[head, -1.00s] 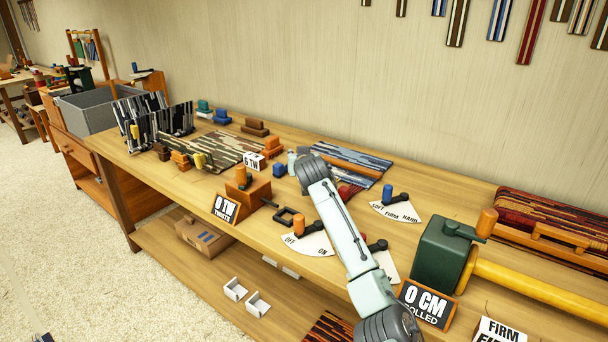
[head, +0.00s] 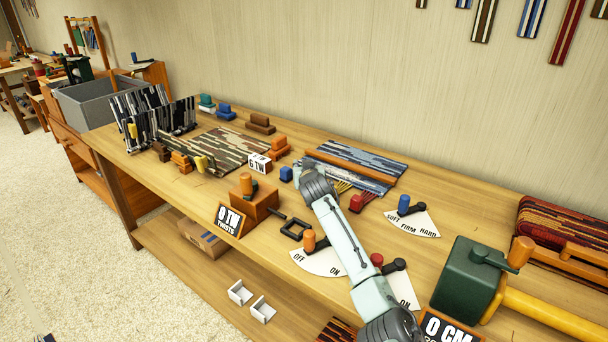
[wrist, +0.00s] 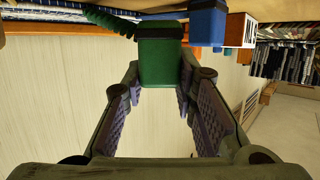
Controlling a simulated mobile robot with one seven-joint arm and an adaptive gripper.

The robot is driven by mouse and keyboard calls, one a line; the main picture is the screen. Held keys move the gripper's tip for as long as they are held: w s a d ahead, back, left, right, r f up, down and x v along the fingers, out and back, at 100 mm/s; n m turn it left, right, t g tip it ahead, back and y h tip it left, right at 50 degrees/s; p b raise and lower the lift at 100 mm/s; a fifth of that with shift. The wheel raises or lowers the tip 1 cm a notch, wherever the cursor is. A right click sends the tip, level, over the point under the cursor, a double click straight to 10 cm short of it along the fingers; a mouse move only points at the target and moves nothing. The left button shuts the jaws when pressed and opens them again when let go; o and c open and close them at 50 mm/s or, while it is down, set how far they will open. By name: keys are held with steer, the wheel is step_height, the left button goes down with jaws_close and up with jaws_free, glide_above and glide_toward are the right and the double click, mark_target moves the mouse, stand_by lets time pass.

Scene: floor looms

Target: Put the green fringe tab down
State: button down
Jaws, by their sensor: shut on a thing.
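The green fringe tab (wrist: 160,58) is a dark green block between my fingertips in the wrist view. My gripper (wrist: 158,82) is shut on it. A twisted green cord (wrist: 105,18) runs from the tab toward the upper left. In the head view, my arm hides the gripper and the green tab. A blue tab (head: 287,173) stands just left of my arm's end, and it shows beside the green tab in the wrist view (wrist: 207,24). I cannot tell whether the green tab touches the table.
A striped blue-grey weave (head: 362,157) with a wooden bar lies behind my arm. A red tab (head: 356,203) sits to the right, near the fringe. An orange block (head: 278,147), a tent card (head: 258,163) and a dial plate (head: 318,262) are close by.

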steer(key=shift+f, duration=1.6)
steer(key=c, duration=1.3)
jaws_free()
steer(key=shift+r+p, duration=0.15)
steer(key=shift+p, duration=0.15)
